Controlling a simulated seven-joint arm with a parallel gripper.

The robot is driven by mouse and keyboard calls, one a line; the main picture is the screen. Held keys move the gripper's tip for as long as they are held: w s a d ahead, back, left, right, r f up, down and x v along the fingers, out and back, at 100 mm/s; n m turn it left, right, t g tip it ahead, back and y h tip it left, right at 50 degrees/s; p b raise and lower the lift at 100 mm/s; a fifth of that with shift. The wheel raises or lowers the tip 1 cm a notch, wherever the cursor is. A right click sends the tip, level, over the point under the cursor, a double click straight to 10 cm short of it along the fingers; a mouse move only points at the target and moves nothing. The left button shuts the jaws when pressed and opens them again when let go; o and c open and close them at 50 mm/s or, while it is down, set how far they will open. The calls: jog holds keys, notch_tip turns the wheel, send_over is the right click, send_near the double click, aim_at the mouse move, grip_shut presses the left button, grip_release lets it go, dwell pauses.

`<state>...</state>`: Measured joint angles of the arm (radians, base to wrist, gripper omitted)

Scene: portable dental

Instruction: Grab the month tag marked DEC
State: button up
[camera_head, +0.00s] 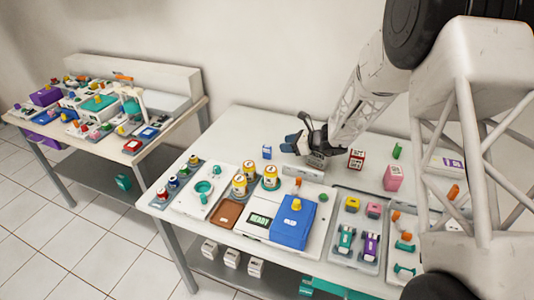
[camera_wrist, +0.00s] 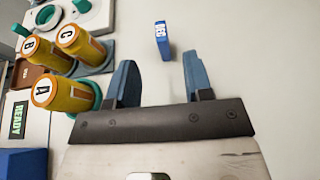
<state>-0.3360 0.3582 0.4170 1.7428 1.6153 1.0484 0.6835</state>
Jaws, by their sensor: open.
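A small blue tag (camera_wrist: 162,43) stands on the table in the wrist view, with white lettering on its face that appears to read DEC. It is also the small blue block (camera_head: 267,152) in the head view, left of my gripper (camera_head: 294,143). In the wrist view my gripper (camera_wrist: 157,72) is open and empty, with its two blue fingers apart. The tag lies just beyond the fingertips, roughly in line with the gap between them and not touching either one.
Yellow canisters marked A (camera_wrist: 65,95), B (camera_wrist: 45,52) and C (camera_wrist: 82,45) stand left of the fingers. A red block (camera_head: 356,158) and a pink block (camera_head: 393,178) stand to the right. The table around the tag is clear.

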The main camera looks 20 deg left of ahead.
aim_at(268, 147)
jog(key=shift+x, duration=1.35)
jog(key=shift+f, duration=0.25)
jog(key=shift+x, duration=2.4)
grip_shut()
